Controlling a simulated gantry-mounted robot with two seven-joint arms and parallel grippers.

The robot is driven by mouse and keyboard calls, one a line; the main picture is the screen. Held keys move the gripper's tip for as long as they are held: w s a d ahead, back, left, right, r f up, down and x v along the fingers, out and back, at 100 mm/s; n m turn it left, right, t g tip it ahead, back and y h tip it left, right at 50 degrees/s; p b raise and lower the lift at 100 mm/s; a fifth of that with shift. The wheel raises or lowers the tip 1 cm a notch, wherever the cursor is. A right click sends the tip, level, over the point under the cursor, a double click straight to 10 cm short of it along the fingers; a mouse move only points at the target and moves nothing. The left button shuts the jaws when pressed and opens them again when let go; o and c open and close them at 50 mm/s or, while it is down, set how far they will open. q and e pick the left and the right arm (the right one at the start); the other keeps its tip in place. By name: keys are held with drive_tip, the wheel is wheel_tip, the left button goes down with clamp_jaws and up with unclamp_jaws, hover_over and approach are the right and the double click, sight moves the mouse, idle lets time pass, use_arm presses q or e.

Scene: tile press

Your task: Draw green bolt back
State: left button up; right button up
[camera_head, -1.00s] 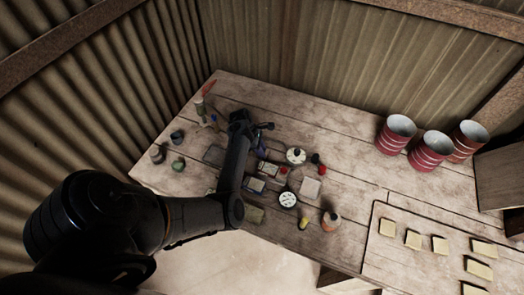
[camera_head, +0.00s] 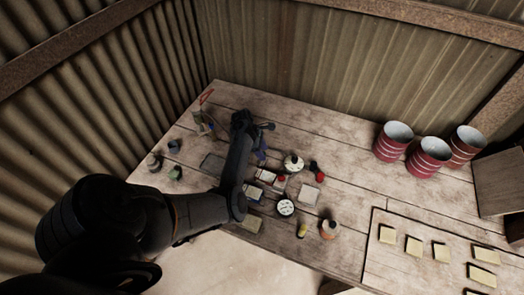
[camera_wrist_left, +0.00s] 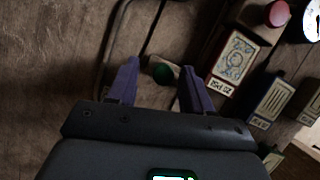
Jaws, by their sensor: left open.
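My left gripper (camera_wrist_left: 160,66) is open, with one purple finger on each side of the knob. A gap shows between the knob and each finger; how far the fingertips stand above it is hard to tell. In the head view my left gripper (camera_head: 265,140) is over the middle of the table, behind the group of small devices. The bolt cannot be made out there. My right gripper is not in view.
A card-like block (camera_wrist_left: 232,60) and a red knob (camera_wrist_left: 277,13) lie right of the gripper. Dials, including a white one (camera_head: 285,208), and bottles crowd the table (camera_head: 345,175). Red buckets (camera_head: 429,157) stand at the right; yellow tiles (camera_head: 441,251) lie front right.

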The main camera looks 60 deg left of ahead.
use_arm(q)
drive_tip(key=shift+r, duration=0.1)
drive_tip(key=v, duration=1)
drive_tip(key=shift+s+r, duration=0.2)
drive_tip(key=shift+r, duration=0.05)
drive_tip(key=shift+a, duration=0.15)
